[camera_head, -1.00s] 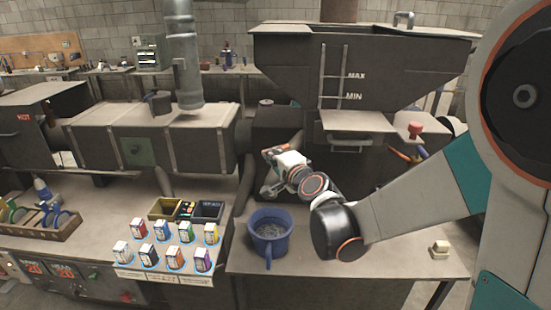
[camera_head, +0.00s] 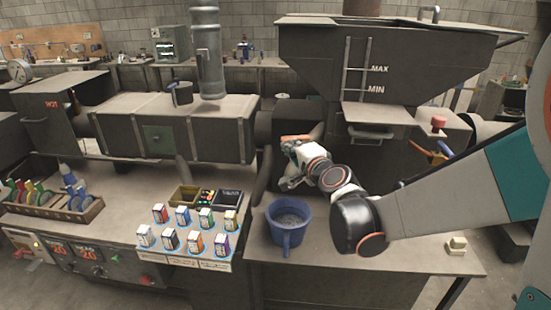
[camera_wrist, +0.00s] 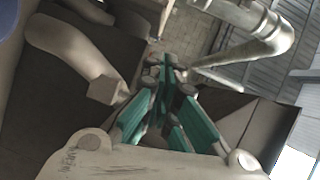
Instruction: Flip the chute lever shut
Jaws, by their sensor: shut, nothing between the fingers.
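My gripper (camera_head: 287,184) is shut and empty, in front of the dark hopper machine (camera_head: 320,65) and above the blue bucket (camera_head: 285,238). In the wrist view its green-padded fingers (camera_wrist: 167,72) meet near the middle. A curved, tan, lever-like part with a block at its end (camera_wrist: 72,52) lies left of the fingers and looks apart from them. I cannot tell for sure that it is the chute lever.
The blue bucket, with grey contents, stands on the table (camera_head: 350,268) below my gripper. Several small boxes (camera_head: 185,215) stand on a board to its left. A red knob (camera_head: 438,122) is on the machine's right. A small pale block (camera_head: 457,244) lies at the table's right.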

